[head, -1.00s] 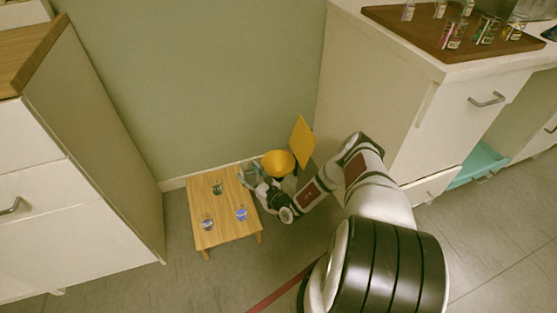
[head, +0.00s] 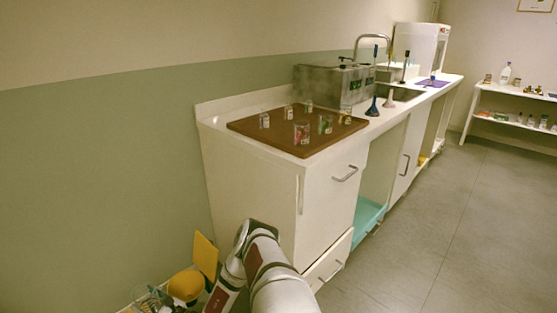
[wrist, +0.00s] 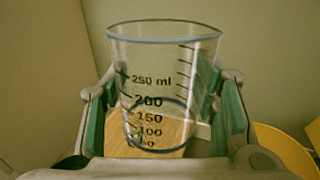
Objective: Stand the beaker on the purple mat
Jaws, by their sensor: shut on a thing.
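A clear beaker (wrist: 165,60) with black volume marks and a bluish rim fills the middle of the wrist view. My gripper (wrist: 160,88) is shut on it, with a green-padded finger on each side. The beaker looks empty; the wooden surface shows through it. In the head view the gripper end is low at the bottom left, and the beaker cannot be made out clearly there. The purple mat (head: 436,83) lies far off on the long white counter, beyond the sink. A small blue item (head: 432,76) shows at the mat; its exact footing is too small to tell.
A brown board (head: 270,138) with several glass vessels covers the near counter end. A grey metal bath (head: 330,90), a dark blue flask (head: 373,107) and a pinkish one (head: 389,101) stand before the mat. A yellow bowl (head: 185,285) is beside my arm. Open floor (head: 450,220) lies right.

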